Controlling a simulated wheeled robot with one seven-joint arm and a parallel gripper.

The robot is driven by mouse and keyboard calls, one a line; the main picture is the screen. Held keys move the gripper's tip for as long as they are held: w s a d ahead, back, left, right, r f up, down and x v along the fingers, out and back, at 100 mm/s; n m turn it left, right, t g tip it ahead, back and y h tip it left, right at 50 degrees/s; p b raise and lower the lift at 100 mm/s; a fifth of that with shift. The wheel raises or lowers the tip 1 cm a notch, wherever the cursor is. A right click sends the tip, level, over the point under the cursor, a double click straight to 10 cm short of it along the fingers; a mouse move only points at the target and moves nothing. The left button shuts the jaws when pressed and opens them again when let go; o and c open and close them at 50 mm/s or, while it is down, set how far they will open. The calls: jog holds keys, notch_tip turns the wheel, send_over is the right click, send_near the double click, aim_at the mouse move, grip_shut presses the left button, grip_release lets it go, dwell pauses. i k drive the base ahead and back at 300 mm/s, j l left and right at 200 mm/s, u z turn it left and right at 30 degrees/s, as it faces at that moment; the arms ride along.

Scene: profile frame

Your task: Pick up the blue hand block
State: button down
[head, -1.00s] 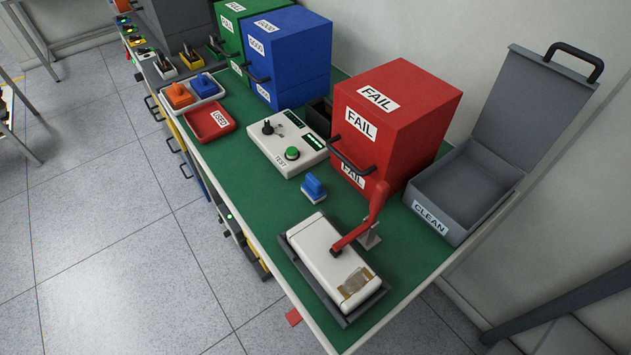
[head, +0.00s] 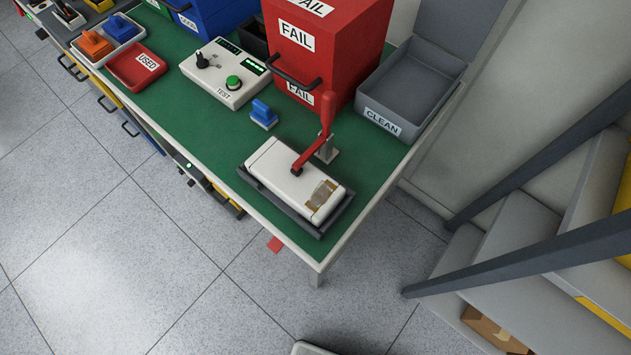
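A small blue hand block (head: 262,112) with a pale base stands upright on the green tabletop (head: 215,150), in front of the red FAIL box and right of the TEST panel. A second blue block (head: 119,27) sits beside an orange block (head: 96,44) in a white tray at the upper left. My gripper is not in view.
A white case (head: 270,172) lies in a dark tray, held by a red lever clamp (head: 326,125). The red FAIL box (head: 340,50), the grey CLEAN bin (head: 430,80) and the TEST panel (head: 215,80) surround the block. Grey railings (head: 530,160) stand at right; floor is clear at left.

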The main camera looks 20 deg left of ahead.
aim_at(262, 113)
jog(key=j+u, duration=0.1)
jog(key=u, duration=0.4)
jog(key=i+j+u, duration=0.25)
jog(key=j+u, duration=0.15)
jog(key=i+j+u, duration=0.4)
jog(key=k+l, duration=0.1)
